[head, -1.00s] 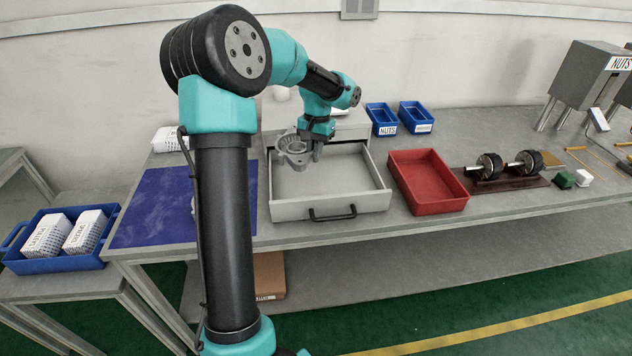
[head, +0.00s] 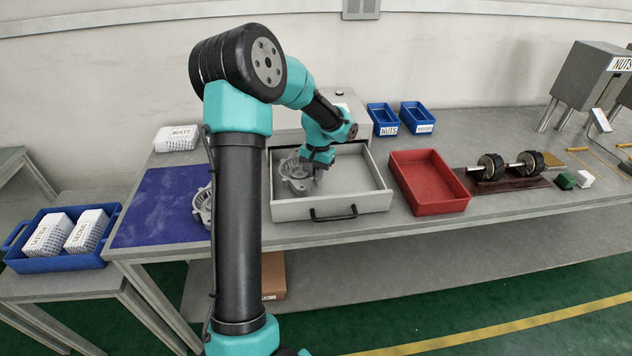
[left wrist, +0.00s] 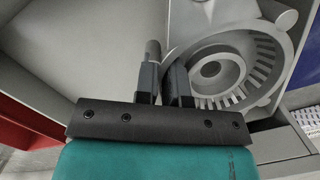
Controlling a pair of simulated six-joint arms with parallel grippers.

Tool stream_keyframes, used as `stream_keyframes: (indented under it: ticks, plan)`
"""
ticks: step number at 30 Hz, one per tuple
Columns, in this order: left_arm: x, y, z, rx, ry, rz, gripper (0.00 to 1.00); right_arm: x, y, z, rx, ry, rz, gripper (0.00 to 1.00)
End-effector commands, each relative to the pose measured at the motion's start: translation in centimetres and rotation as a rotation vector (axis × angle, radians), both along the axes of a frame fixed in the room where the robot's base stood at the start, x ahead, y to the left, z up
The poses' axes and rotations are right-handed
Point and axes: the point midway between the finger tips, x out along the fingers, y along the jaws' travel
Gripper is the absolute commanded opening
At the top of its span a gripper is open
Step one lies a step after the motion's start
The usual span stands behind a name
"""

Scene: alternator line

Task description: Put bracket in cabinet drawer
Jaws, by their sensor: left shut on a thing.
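A grey metal bracket (head: 294,176), round with slots, is low inside the open cabinet drawer (head: 358,180), in its left part. My left gripper (head: 314,174) points down at the bracket's right side and is shut on it. In the left wrist view, the fingers (left wrist: 165,82) close at the rim of the bracket (left wrist: 258,68), whose slotted ring shows on the right. I cannot tell whether the bracket touches the drawer floor. The drawer has a black front handle (head: 333,213). My right gripper is out of view.
A second grey bracket (head: 201,206) lies on the blue mat (head: 150,210), partly behind my arm. A red tray (head: 428,181) stands close to the drawer's right. Blue bins (head: 382,118) stand behind. The drawer's right part is empty.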

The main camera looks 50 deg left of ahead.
Motion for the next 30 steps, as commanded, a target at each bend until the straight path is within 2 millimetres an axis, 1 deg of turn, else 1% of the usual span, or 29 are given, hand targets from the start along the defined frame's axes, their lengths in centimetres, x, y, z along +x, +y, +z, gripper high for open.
stream_keyframes:
  ticks: [3,7,20,21,28,30]
  plan:
    - [0.0,0.0,-1.7,0.0,0.002,-0.001,0.0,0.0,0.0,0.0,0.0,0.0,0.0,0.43]
    - [0.0,0.0,-2.9,0.001,0.001,0.0,0.0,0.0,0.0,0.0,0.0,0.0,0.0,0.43]
    - [0.0,0.0,-3.4,0.001,0.0,0.0,0.0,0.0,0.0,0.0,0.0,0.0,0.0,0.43]
    - [0.0,0.0,-3.5,0.0,0.001,0.0,0.13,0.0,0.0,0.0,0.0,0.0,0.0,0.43]
    - [0.0,0.0,-3.4,0.0,0.0,0.0,0.35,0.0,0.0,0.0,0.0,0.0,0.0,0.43]
    - [0.0,0.0,-3.4,0.0,0.0,0.0,0.35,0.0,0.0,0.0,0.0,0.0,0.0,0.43]
